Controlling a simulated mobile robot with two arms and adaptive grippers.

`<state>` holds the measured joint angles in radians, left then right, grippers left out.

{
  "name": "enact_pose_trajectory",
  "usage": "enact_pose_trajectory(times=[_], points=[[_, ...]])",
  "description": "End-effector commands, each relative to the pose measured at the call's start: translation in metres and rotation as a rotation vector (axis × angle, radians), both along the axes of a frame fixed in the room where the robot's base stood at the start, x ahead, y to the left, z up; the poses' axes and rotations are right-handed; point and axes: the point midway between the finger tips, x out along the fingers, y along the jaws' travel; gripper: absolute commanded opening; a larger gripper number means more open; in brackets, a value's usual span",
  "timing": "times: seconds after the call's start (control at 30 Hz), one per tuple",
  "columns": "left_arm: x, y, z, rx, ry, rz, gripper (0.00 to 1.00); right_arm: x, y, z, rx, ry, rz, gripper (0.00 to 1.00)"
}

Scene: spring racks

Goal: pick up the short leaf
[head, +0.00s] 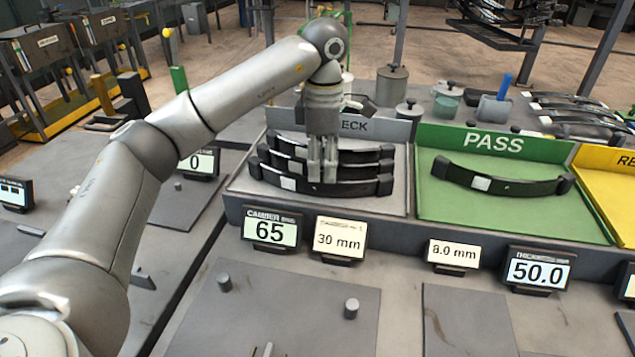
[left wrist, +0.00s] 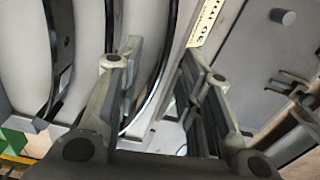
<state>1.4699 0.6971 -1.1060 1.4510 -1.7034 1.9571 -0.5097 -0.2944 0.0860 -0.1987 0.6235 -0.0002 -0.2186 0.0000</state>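Several dark curved leaves lie in the CHECK tray (head: 240,185): a front leaf (head: 268,177), a middle leaf (head: 272,160) and a back leaf (head: 290,147). I cannot tell for certain which is the short leaf. Another leaf (head: 500,186) lies in the green PASS tray (head: 440,215). My left gripper (head: 322,174) points down over the CHECK leaves, its fingers hiding their middles. In the left wrist view its fingers (left wrist: 160,55) are apart, with a dark leaf edge showing between them; contact is not visible. My right gripper is not in view.
Small displays stand along the front ledge, including one reading 65 (head: 270,231) and one reading 50.0 (head: 538,270). A yellow tray (head: 610,190) is at the right. Lidded pots (head: 392,85) stand behind the CHECK tray. The bench in front has small pegs.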

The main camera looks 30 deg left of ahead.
Motion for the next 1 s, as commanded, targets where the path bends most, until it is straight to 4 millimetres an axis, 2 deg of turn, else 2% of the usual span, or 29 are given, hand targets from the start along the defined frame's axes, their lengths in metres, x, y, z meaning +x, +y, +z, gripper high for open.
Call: enact_pose_trajectory(times=[0.4,0.67,0.93,1.0], points=[[-0.004,0.004,-0.050,0.000,0.000,0.000,0.34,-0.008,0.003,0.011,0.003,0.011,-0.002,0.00],[-0.003,0.004,-0.054,0.000,-0.001,0.000,0.34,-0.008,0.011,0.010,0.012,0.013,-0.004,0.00],[-0.003,0.004,-0.053,0.000,-0.001,0.000,0.02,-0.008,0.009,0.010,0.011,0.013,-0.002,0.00],[-0.003,0.004,-0.053,0.000,-0.001,0.000,0.00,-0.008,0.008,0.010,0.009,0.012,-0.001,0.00]])
